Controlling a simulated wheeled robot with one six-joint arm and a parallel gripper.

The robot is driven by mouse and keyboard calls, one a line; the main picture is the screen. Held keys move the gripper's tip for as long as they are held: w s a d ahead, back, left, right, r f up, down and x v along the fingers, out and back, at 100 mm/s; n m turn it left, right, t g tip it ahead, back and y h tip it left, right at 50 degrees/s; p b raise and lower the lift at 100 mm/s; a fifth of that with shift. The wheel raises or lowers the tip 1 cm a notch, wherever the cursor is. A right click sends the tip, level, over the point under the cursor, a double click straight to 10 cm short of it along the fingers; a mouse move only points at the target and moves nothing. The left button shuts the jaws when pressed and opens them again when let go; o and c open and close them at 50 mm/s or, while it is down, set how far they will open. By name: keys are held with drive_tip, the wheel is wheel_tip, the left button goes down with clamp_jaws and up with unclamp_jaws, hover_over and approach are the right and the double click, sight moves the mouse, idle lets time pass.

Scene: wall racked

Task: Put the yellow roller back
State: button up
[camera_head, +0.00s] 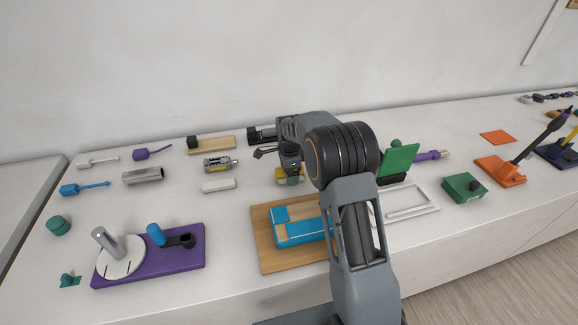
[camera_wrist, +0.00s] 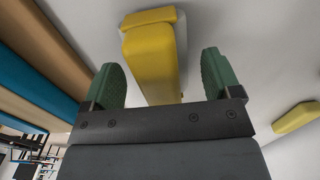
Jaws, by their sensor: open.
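A yellow piece (camera_head: 280,175), likely the yellow roller, lies on the white counter behind the wooden board, partly hidden by my gripper in the head view. In the wrist view the long yellow piece (camera_wrist: 152,62) with a wider end cap lies between and beyond my green fingertips. My gripper (camera_head: 292,178) points down at it from above. In the wrist view my gripper (camera_wrist: 168,78) is open, with a finger on each side of the yellow piece and visible gaps; I see no grip on it. A second yellow piece (camera_wrist: 297,118) shows at the right of the wrist view.
A wooden board (camera_head: 262,246) with a blue block (camera_head: 290,236) stands just in front of the gripper. A grey-metal part (camera_head: 220,164) and a white block (camera_head: 219,185) lie to the left. A green stand (camera_head: 398,160) and white frame (camera_head: 412,203) are right. My arm hides the middle.

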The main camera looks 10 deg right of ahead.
wheel_tip(320, 180, up, 13)
drive_tip(key=b, duration=0.1)
drive_tip(key=s+r+n+t, duration=0.1)
drive_tip(key=s+r+n, duration=0.35)
drive_tip(key=s, duration=0.25)
drive_tip(key=s+f+n+t, duration=0.1)
drive_tip(key=s+f+n, duration=0.1)
drive_tip(key=s+n, duration=0.4)
drive_tip(key=s+f+n+t, duration=0.2)
drive_tip(key=s+n, duration=0.5)
drive_tip(key=s, duration=0.7)
drive_tip(key=shift+s+f, duration=0.35)
drive_tip(key=shift+f, duration=0.25)
drive_tip(key=shift+n, duration=0.25)
